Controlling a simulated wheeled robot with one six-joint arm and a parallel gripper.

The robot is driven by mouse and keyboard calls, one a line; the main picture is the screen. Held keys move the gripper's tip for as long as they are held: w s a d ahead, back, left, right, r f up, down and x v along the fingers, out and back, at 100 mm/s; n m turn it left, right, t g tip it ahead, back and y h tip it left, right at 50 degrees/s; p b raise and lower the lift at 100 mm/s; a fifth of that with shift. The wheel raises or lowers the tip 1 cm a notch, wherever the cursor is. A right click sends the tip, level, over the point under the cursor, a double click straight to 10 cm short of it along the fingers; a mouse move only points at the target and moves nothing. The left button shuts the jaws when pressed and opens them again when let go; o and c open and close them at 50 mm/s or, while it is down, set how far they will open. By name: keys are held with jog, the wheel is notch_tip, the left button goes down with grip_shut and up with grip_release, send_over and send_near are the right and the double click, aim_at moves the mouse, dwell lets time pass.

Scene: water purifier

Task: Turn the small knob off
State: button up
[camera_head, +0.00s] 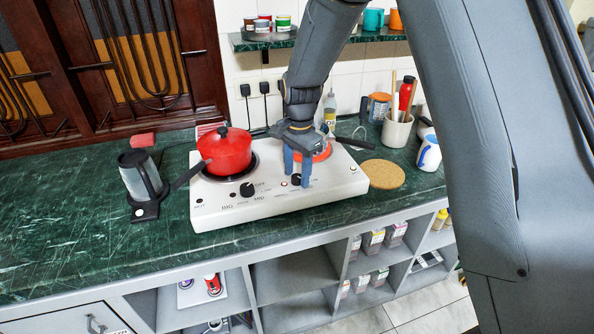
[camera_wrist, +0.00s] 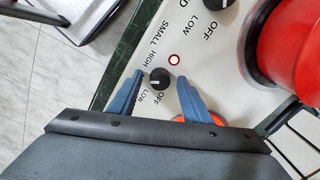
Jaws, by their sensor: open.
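The small knob (camera_wrist: 159,79) is black and round, on the white stove panel, with HIGH, LOW and OFF printed around it. Its pale mark seems to face left in the wrist view, away from OFF; the exact setting is hard to read. My gripper (camera_wrist: 160,76) is open, with one blue finger on each side of the knob; I cannot tell whether they touch it. A red-ringed indicator light (camera_wrist: 174,60) sits beside it. In the head view, my gripper (camera_head: 297,178) reaches down to the front of the stove (camera_head: 222,208), and its fingers partly hide the small knob (camera_head: 296,180).
A red pot (camera_head: 226,152) stands on the left burner, with its handle pointing front left. The big knob (camera_head: 247,189) is to the left of my gripper. A red pan (camera_head: 318,154) is behind my fingers. A cork mat (camera_head: 382,174) and a utensil cup (camera_head: 396,130) lie to the right.

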jog(key=shift+f, duration=0.1)
jog(key=c, duration=1)
jog(key=shift+c, duration=0.2)
jog(key=n, duration=0.4)
jog(key=shift+n, duration=0.4)
jog(key=n+b, duration=0.1)
jog(key=n, duration=0.4)
jog(key=shift+w+n, duration=0.1)
jog(key=shift+n, duration=0.2)
jog(key=n, duration=0.4)
jog(key=shift+w+g, duration=0.1)
jog(key=shift+g, duration=0.2)
jog(key=n+b, duration=0.1)
jog(key=n, duration=0.4)
jog(key=shift+n, duration=0.3)
